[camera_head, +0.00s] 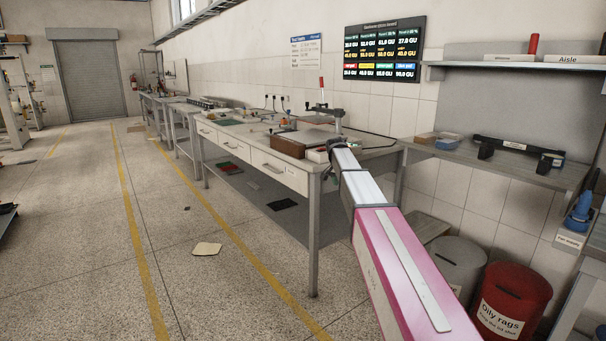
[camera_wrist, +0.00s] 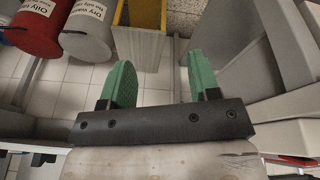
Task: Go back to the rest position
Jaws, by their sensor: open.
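My gripper (camera_wrist: 156,82) shows in the wrist view with its two green fingers spread apart and nothing between them. In the head view my arm reaches from the bottom right toward the workbench, and the fingers cannot be made out there. A crumpled beige piece of paper (camera_head: 207,249) lies on the floor left of the bench, near the yellow line, well apart from my gripper.
A workbench with drawers (camera_head: 280,172) holds a brown box (camera_head: 287,147) and small items. A red bin (camera_head: 511,300) and a grey bin (camera_head: 458,263) stand at the right, below a shelf. A yellow-edged box (camera_wrist: 140,48) is just beyond the fingers. The left aisle is mostly clear.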

